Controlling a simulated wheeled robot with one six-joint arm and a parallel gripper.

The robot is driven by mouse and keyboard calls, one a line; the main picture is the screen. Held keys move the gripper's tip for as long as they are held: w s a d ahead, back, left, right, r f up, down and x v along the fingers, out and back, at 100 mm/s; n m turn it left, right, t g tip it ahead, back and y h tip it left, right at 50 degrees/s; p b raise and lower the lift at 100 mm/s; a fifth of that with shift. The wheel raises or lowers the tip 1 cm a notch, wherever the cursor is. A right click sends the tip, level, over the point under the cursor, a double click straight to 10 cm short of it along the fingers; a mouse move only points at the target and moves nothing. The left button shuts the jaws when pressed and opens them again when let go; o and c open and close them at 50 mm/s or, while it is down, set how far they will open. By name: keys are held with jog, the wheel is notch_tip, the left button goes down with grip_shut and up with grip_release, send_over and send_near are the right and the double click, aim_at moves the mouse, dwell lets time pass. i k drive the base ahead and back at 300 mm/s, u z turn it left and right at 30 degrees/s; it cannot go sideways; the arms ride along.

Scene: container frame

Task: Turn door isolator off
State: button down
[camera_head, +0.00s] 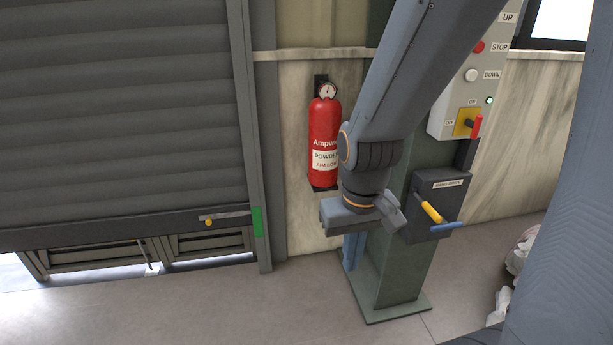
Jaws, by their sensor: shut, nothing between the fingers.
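The door isolator is a red handle (477,125) on a yellow plate (461,122), low on the grey control box (450,100) at the upper right. An ON label sits above the plate and an OFF label to its left. The red grip stands roughly upright at the plate's right side; I cannot tell its exact switch position. My gripper (354,254) is shut and empty, pointing down in front of the green post. It is below and left of the isolator, well apart from it. My arm comes down from the top and covers part of the post.
A dark box (437,190) with a yellow-gripped crank (431,212) projects below the control box, right of my gripper. A red fire extinguisher (324,140) hangs on the wall to the left. The grey shutter door (120,110) is slightly raised.

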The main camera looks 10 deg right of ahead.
aim_at(475, 125)
jog(key=u, duration=0.7)
jog(key=k, duration=1.25)
jog(key=z, duration=1.35)
jog(key=i, duration=1)
